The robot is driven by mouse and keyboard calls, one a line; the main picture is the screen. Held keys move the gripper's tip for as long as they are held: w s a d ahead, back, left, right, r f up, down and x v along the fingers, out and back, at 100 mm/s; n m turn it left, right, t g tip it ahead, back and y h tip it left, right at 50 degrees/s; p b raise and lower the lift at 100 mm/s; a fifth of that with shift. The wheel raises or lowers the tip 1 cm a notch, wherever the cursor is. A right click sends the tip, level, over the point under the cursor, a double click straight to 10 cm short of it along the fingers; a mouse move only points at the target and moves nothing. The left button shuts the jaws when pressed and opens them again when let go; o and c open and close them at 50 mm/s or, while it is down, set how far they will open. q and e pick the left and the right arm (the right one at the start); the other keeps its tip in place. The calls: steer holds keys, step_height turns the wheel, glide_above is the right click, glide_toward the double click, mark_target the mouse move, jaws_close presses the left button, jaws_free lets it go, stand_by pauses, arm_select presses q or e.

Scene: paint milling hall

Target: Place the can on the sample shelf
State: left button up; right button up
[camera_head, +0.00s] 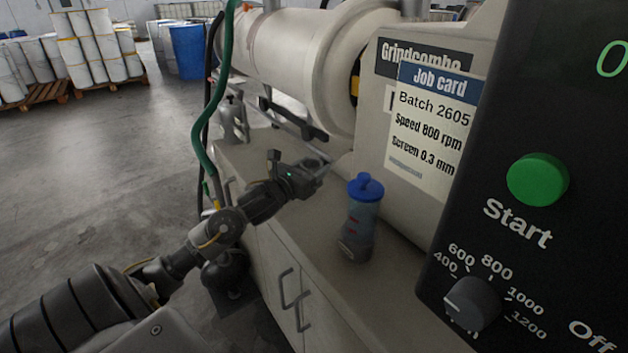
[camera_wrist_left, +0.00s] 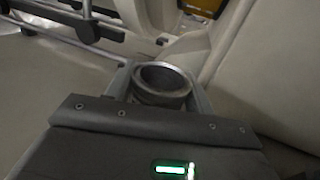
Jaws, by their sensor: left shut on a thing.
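My left gripper (camera_head: 316,170) reaches in from the left and is above the pale bench top, beside the mill. It is shut on a small round can (camera_wrist_left: 165,82), seen in the left wrist view between the two fingers. The can is dark grey metal with a bright rim and looks open at the top. In the head view the can is hard to make out at the fingers. I cannot make out a sample shelf in either view. My right gripper is not in view.
A blue-lidded bottle (camera_head: 362,205) stands on the bench (camera_head: 320,222), right of my left gripper. The large pale mill drum (camera_head: 290,50) and a job card (camera_head: 430,125) are behind. A black control panel (camera_head: 540,110) fills the right. Green and black hoses hang near my arm.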

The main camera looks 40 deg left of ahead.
arm_select(q)
steer(key=shift+w+f, duration=0.2)
steer(key=shift+f, duration=0.05)
steer(key=shift+w+a+f, duration=0.1)
steer(key=shift+a+f, duration=0.05)
steer(key=shift+f, duration=1.5)
steer(key=shift+f, duration=0.1)
